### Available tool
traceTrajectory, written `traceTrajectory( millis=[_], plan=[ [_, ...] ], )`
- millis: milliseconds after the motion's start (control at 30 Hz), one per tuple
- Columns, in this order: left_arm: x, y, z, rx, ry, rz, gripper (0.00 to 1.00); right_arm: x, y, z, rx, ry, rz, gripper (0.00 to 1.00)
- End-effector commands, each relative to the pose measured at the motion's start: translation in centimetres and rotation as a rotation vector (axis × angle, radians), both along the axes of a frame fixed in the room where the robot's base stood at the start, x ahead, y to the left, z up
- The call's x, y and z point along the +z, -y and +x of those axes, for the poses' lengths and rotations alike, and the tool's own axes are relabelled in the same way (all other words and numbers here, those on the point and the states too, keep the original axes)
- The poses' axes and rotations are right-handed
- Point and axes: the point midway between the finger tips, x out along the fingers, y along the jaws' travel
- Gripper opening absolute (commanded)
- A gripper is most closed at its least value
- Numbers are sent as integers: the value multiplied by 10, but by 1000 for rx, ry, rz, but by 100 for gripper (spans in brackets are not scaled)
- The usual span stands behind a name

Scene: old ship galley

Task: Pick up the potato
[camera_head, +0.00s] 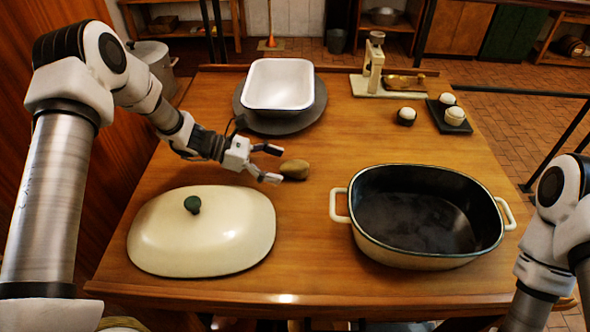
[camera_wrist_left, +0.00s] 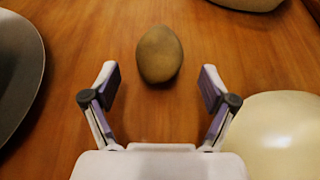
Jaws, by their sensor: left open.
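The brown potato (camera_head: 295,169) lies on the wooden table between the white basin and the cream lid. My left gripper (camera_head: 270,164) is open just to the left of the potato, with its fingers pointing toward it. In the left wrist view, the potato (camera_wrist_left: 159,54) lies just ahead of the two spread fingertips (camera_wrist_left: 158,80), roughly centred between them. Nothing is held. Of my right arm only links show at the right edge of the head view; its gripper is out of view.
A cream lid (camera_head: 205,232) with a dark knob lies nearest the left gripper, in front. An empty oval pot (camera_head: 343,205) stands right. A white basin (camera_head: 279,87) on a dark round plate (camera_head: 318,107) is behind. Eggs in holders (camera_head: 453,116) sit back right. Table around the potato is clear.

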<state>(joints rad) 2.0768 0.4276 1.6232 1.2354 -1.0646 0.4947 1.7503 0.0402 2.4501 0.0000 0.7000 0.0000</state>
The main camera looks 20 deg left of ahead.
Motion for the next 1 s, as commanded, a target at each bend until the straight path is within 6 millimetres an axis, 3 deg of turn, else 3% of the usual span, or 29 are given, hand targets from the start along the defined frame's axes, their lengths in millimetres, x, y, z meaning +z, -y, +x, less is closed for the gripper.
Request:
traceTrajectory(
  millis=[200,400,433,600,633,1000],
  plan=[
    [-11,32,11,-2,-1,2,85,10,0,0,0,0,0,40],
    [-12,34,12,0,0,1,85,9,0,0,0,0,0,40],
    [-12,34,12,0,0,1,81,9,0,0,0,0,0,40],
    [-12,34,12,0,0,1,21,9,0,0,0,0,0,40],
    [-12,33,12,0,0,1,17,9,0,0,0,0,0,40],
    [-3,33,13,0,2,0,17,7,0,0,0,0,0,40]
  ],
)
